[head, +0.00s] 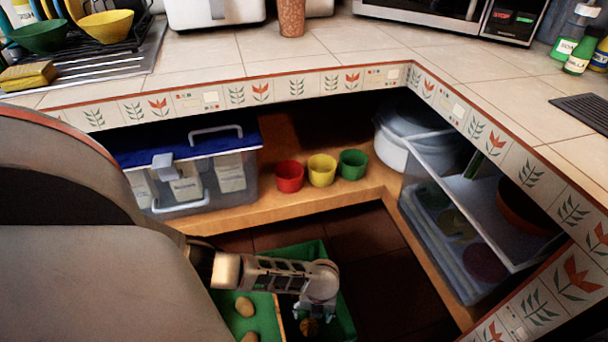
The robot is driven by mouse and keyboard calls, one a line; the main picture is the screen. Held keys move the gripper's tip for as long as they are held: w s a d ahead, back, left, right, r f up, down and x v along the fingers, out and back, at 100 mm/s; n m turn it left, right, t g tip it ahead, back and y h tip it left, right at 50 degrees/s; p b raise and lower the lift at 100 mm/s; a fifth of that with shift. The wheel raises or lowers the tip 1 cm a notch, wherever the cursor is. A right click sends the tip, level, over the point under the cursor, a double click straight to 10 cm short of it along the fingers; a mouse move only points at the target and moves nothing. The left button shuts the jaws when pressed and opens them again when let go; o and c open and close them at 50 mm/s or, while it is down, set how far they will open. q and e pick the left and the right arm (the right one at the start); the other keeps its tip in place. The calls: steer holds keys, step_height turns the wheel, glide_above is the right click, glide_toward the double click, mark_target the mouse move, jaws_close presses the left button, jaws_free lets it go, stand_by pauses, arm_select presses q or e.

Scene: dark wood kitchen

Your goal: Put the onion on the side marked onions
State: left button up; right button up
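A green crate (345,312) stands low at the bottom centre, with a light divider (279,318) between its two sides. The left side holds potato-like items (245,306). A small brown onion (309,328) shows in the right side, near the picture's lower edge. My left gripper (314,314) points down over the right side, its fingers spread apart just above the onion. I cannot tell whether they touch it. No side markings are readable, and the crate's near part is cut off. My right gripper is out of view.
A wooden shelf holds red (289,176), yellow (321,170) and green (352,164) cups beside a blue-lidded box (190,180). A clear container (480,215) stands at right. The tiled counter (350,45) overhangs the shelf. Dark floor is free right of the crate.

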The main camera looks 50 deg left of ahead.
mark_target(313, 323)
arm_select(q)
step_height(313, 323, up, 4)
steer(key=shift+d+f+p, duration=0.1)
steer(key=shift+p, duration=0.55)
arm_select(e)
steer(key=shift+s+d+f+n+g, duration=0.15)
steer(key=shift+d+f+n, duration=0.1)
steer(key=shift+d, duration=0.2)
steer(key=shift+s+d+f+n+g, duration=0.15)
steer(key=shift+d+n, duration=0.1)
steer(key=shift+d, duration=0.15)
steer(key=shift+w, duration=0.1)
